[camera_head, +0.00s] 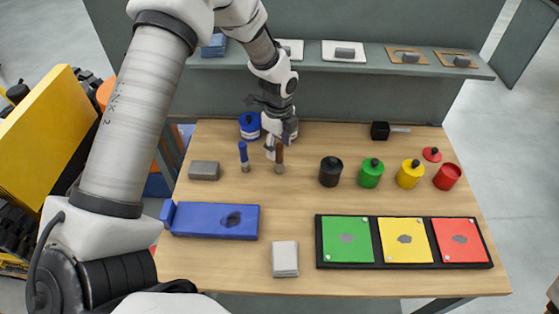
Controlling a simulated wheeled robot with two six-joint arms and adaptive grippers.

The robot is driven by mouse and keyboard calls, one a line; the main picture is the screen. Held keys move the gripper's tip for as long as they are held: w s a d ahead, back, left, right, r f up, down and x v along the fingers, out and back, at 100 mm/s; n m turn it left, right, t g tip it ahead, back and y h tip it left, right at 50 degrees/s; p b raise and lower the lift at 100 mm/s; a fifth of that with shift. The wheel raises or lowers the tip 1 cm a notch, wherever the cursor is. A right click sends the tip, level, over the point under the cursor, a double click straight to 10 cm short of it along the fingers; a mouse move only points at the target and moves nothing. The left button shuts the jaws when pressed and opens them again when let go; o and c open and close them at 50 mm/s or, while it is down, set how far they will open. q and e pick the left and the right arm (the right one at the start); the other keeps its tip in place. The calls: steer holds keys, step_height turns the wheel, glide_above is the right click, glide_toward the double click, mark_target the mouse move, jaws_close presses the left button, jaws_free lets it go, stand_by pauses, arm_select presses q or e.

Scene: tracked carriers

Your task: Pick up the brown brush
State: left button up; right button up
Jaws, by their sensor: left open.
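The brown brush (279,158) stands upright on the wooden table, left of the table's middle, with its brown handle up. My left gripper (276,145) is open right at the top of the brown handle. Its fingers partly cover the handle's top, and I cannot tell whether they are around it or just behind it, or touch it. A blue-handled brush (243,156) stands upright close by on the left. My right gripper is out of the picture.
A blue jar (250,126) is behind the brushes, a grey block (204,170) left. Black (330,172), green (370,173), yellow (409,174) and red (447,177) jars stand right. A blue board (214,221) and three-colour tray (334,264) lie in front.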

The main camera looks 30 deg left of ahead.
mark_target(280, 156)
arm_select(q)
steer(key=f+p, duration=0.1)
steer(key=f, duration=0.3)
steer(key=shift+s+d+f+p, duration=0.1)
steer(key=shift+d+f+p, duration=0.1)
steer(key=shift+f+p, duration=0.2)
steer(key=shift+f, duration=0.2)
steer(key=shift+r, duration=0.1)
jaws_close()
steer(key=shift+r+b, duration=0.4)
steer(key=shift+r, duration=0.05)
steer(key=shift+d+r+b, duration=0.25)
steer(key=shift+r+b, duration=0.1)
steer(key=shift+r, duration=0.3)
steer(key=shift+d+r+b, duration=0.25)
steer(key=shift+r+b, duration=0.1)
steer(key=shift+r, duration=0.25)
steer(key=s+d+b, duration=0.1)
steer(key=s+d, duration=0.1)
steer(key=d, duration=0.5)
steer(key=s+d+r+b, duration=0.1)
steer(key=s+d+b, duration=0.1)
steer(key=d, duration=0.5)
steer(key=shift+d+r+b, duration=0.25)
steer(key=shift+r+b, duration=0.05)
